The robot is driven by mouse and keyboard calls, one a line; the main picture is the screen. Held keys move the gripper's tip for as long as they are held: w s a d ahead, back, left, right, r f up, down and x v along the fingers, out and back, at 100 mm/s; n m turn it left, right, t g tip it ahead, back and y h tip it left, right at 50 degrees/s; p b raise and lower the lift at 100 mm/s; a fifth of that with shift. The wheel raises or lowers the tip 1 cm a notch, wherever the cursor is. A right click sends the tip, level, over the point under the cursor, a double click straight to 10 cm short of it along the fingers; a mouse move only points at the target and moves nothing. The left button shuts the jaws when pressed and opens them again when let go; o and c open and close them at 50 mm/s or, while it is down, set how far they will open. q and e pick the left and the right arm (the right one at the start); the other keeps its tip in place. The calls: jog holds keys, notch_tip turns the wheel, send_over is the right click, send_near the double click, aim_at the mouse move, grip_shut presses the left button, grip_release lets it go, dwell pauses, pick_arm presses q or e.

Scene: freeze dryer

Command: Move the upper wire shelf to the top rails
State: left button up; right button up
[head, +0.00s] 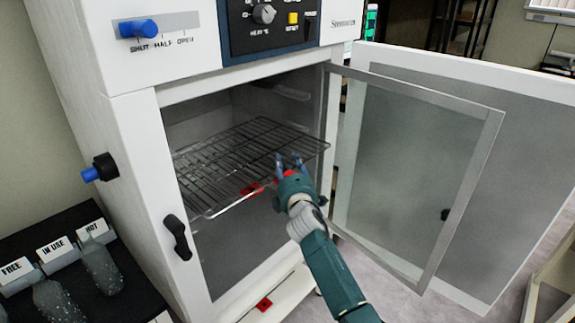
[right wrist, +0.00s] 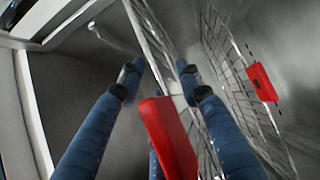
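The upper wire shelf (head: 235,150) is a dark metal grid inside the open chamber, its front part reaching out toward the door opening. My right gripper (head: 290,160) is at the shelf's front right edge. In the right wrist view the shelf (right wrist: 152,35) runs between the two blue fingers of the gripper (right wrist: 160,72), which stand apart with space beside the wires. A red tag (right wrist: 168,138) is close to the fingers. A second wire shelf (right wrist: 225,60) with another red tag (right wrist: 262,82) lies beyond it. My left gripper is not in view.
The inner glass door (head: 420,160) and white outer door (head: 535,150) stand open at the right. A rail (head: 290,92) shows high on the chamber's right wall. A black rack (head: 60,240) with labelled sections stands at lower left. A red piece (head: 264,304) lies on the base ledge.

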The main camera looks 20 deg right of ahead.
jog(key=v, duration=1.2)
dwell(0.3)
